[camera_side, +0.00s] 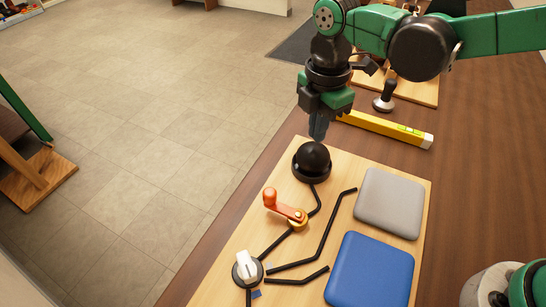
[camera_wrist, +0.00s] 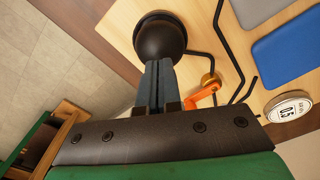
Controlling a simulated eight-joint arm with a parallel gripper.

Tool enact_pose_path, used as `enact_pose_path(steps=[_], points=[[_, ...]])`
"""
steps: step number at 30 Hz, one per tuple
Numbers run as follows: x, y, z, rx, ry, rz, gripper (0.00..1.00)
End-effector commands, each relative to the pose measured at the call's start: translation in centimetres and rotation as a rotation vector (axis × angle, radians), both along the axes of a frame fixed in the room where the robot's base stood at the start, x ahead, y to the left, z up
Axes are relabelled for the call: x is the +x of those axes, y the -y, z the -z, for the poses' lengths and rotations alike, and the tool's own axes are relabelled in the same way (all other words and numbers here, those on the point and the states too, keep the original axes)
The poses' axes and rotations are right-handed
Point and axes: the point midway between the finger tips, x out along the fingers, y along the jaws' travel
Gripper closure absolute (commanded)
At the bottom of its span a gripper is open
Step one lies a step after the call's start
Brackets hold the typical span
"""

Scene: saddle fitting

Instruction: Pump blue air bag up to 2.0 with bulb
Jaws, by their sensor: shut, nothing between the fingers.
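The black bulb (camera_side: 312,160) sits in its dark base on the wooden board. My gripper (camera_side: 318,134) is shut and empty, pointing down with its fingertips right above the bulb. In the wrist view the shut fingers (camera_wrist: 158,70) reach the bulb (camera_wrist: 160,38); I cannot tell whether they touch it. The blue air bag (camera_side: 370,270) lies flat at the board's near right and also shows in the wrist view (camera_wrist: 285,52). A round white gauge (camera_wrist: 287,108) has digits that look like 0.5. A white-handled selector knob (camera_side: 247,267) stands at the near left.
A grey bag (camera_side: 390,203) lies behind the blue one. An orange lever (camera_side: 286,208) on a brass pivot stands between bulb and knob, joined by black tubes. A yellow level (camera_side: 386,130) and a dark-handled tool (camera_side: 385,97) lie beyond the board (camera_side: 330,205).

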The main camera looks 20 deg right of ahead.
Motion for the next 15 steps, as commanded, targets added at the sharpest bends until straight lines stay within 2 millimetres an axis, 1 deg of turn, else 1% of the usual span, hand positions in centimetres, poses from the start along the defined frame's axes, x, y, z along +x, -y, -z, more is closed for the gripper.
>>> enact_pose_path(steps=[15], points=[[0.0, 0.0, 2.0, 0.0, 0.0, 0.0, 1.0]])
